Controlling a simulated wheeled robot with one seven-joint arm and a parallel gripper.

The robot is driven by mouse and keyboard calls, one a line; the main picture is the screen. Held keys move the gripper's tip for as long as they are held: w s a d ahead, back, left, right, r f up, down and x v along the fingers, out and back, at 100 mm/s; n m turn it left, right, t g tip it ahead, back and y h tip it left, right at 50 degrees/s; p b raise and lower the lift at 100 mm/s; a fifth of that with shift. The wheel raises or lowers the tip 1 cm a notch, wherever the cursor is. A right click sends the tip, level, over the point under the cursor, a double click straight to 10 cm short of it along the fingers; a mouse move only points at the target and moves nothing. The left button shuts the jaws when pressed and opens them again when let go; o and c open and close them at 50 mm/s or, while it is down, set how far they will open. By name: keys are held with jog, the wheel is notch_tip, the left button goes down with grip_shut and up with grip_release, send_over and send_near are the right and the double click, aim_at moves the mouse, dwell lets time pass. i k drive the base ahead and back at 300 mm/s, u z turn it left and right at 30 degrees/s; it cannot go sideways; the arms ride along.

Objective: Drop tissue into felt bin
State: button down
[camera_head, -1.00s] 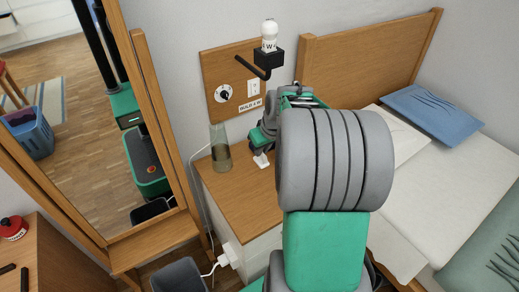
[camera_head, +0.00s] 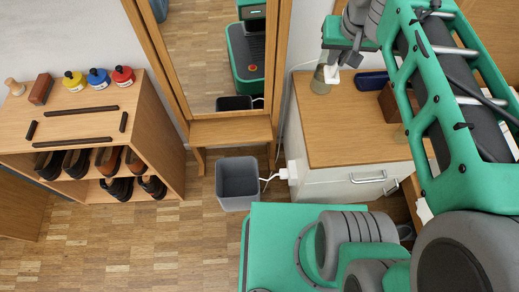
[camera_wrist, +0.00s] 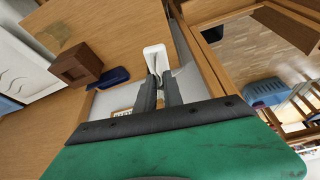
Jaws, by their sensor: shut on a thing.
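The white tissue (camera_head: 332,75) hangs from my gripper (camera_head: 336,62) at the back left of the wooden cabinet top, in front of the glass vase in the head view. In the wrist view the tissue (camera_wrist: 155,54) sticks out beyond the two dark fingers of my gripper (camera_wrist: 161,84), which are shut on it. The felt bin (camera_head: 237,203) is a grey, open, square bin standing upright on the floor, left of the cabinet and apart from my gripper. Its inside looks empty. I cannot make out the bin in the wrist view.
The glass vase (camera_head: 321,84), a blue tray (camera_head: 371,80) and a brown block (camera_head: 388,103) stand on the cabinet top (camera_head: 345,125). A mirror (camera_head: 215,60) with a wooden ledge stands behind the bin. A shoe shelf (camera_head: 150,130) is at the left. Floor left of the bin is clear.

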aim_at(244, 191)
jog(key=z, duration=0.2)
jog(key=k, duration=0.7)
jog(key=u, duration=0.95)
jog(key=i, duration=0.5)
jog(key=z, duration=0.15)
jog(key=k, duration=1)
jog(key=u, duration=1.35)
jog(key=i, duration=1.45)
jog(key=z, duration=0.7)
